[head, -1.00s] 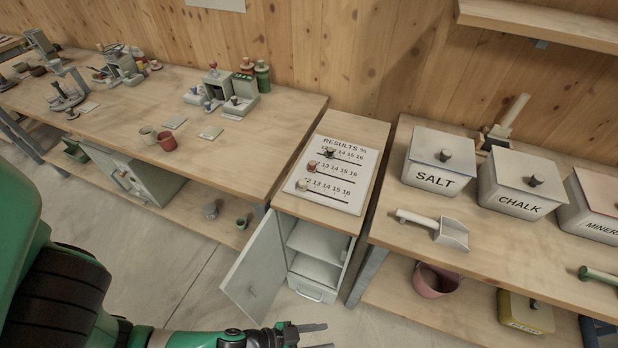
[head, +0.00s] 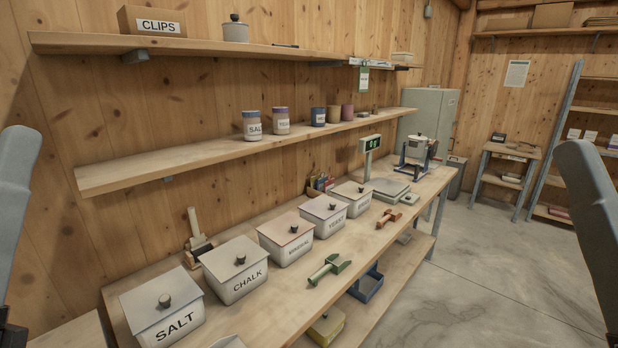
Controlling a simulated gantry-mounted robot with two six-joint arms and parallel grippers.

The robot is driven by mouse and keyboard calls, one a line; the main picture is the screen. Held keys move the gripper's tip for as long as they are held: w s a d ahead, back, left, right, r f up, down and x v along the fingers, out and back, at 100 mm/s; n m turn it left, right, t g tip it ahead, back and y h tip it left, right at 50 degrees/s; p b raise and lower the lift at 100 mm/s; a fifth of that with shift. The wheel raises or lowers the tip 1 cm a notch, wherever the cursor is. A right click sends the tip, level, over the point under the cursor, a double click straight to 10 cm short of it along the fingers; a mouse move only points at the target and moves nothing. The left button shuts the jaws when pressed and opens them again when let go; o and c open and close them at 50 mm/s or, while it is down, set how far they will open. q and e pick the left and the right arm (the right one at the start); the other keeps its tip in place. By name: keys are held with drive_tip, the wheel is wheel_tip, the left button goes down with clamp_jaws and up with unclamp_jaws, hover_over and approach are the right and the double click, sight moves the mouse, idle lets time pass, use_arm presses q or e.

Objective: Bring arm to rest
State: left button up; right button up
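Neither of my grippers shows in the head view now. Grey parts that look like my own arm links stand at the far left and far right edges of the picture. Their ends are cut off by the frame, so I cannot see what the grippers hold or whether they are open.
A workbench (head: 232,320) runs along the wall with lidded bins, including salt (head: 165,325) and chalk (head: 235,284). A green-handled scoop (head: 328,269) and a scale (head: 388,188) are on it. Wall shelves (head: 240,143) hang above. Concrete floor (head: 480,270) at the right is clear.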

use_arm(q)
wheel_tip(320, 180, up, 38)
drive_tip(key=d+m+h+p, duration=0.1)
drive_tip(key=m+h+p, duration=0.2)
drive_tip(key=p, duration=3.5)
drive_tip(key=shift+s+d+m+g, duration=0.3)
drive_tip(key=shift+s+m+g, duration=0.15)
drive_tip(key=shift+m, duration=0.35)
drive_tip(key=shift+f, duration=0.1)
